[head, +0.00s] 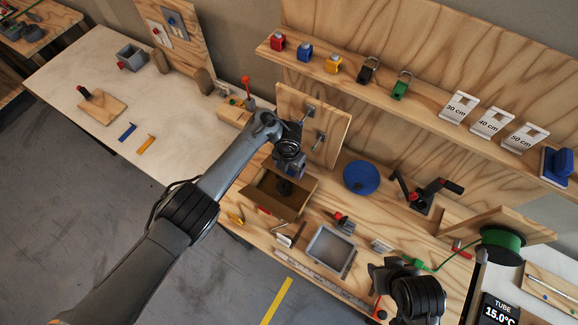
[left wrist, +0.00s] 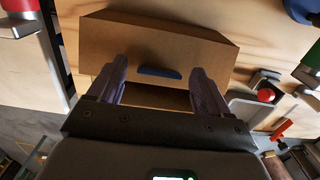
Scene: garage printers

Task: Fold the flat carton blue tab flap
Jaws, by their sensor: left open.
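The carton (head: 262,198) is a brown cardboard box on the wooden bench, below my left gripper in the head view. In the left wrist view the carton (left wrist: 150,40) fills the upper middle, and its dark blue tab (left wrist: 158,72) shows as a narrow strip near the edge of a brown panel. My left gripper (head: 288,172) is above the carton. In the left wrist view its two fingers (left wrist: 158,84) are spread apart, one on each side of the blue tab, with nothing between them. I cannot tell whether they touch the carton. My right gripper (head: 385,278) is at the bottom right, its fingers unclear.
A blue disc (head: 361,177) lies right of the carton, and a grey tray (head: 330,250) stands in front. An upright wooden board (head: 318,125) stands behind. A black clamp-like tool (head: 424,194) and a green spool (head: 502,241) are farther right. Small tools crowd the bench front.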

